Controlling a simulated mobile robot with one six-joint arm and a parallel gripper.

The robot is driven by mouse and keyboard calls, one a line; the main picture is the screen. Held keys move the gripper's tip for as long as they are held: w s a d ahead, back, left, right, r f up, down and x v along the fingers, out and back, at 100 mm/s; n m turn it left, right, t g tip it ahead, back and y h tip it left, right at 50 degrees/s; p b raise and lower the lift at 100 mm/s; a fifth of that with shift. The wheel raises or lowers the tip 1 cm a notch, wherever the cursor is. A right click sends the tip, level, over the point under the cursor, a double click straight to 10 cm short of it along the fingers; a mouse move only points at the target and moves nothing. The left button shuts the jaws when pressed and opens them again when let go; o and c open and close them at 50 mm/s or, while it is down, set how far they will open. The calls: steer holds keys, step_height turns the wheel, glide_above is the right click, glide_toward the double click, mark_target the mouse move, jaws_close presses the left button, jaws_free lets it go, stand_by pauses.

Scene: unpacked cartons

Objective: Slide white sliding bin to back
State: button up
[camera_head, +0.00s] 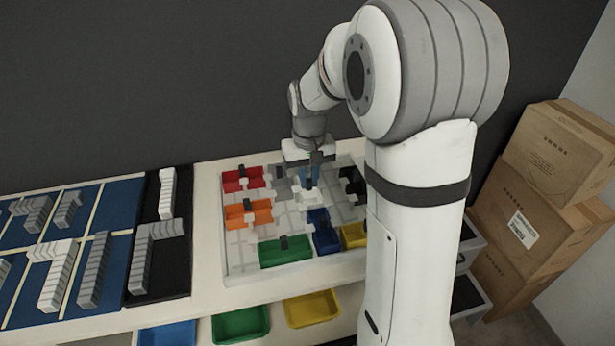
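A shallow light-grey tray (231,268) with a gridded floor holds several coloured bins. My gripper (311,172) points down over the back middle part of the tray, above or at a light-blue bin (309,182). Its fingers are small and partly merged with what lies under them, so I cannot tell if they are open or touching a bin. A pale white shape (311,197) shows just in front of the fingers; I cannot tell whether it is the white sliding bin or a handle. My arm hides the right part of the tray.
Around the gripper are red (242,180), orange (248,214), green (285,251), dark-blue (325,238), yellow (354,236), grey (281,187) and black (350,183) bins. A blue board (110,210) with grey blocks lies left. Cartons (540,220) are stacked right. More bins sit below the table.

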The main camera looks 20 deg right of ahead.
jaws_close()
steer(key=shift+w+r+p, duration=0.1)
steer(key=shift+w+p, duration=0.75)
steer(key=shift+w, duration=2.3)
steer(key=shift+o, duration=1.9)
jaws_free()
steer(key=shift+w, duration=0.15)
steer(key=shift+o, duration=1)
